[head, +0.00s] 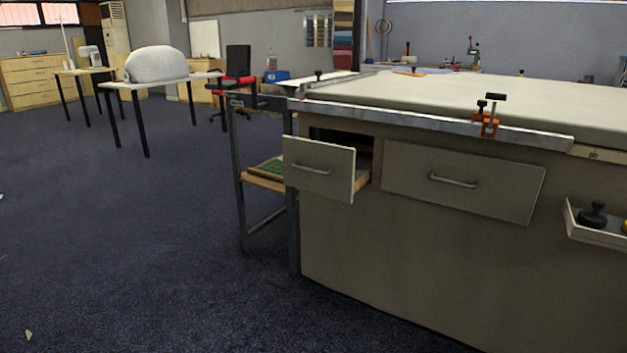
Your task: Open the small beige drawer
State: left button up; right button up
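The long table (420,250) has a beige front with drawers. The small beige drawer (330,158) at its left end stands partly pulled out, with a gap behind its front panel and a wooden side showing. A metal bar handle (312,168) runs across its front. To its right is a wider beige drawer (463,200) with a bar handle, and it looks shut. Neither of my grippers is in the head view.
A shallow tray (592,236) with a black knob-like object juts out at the right. An orange clamp (486,122) sits on the table's front rail. A metal frame (240,185) stands at the table's left end.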

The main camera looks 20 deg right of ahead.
aim_at(325, 170)
jog(key=u, duration=0.45)
jog(key=i, duration=0.85)
jog(key=u, duration=0.1)
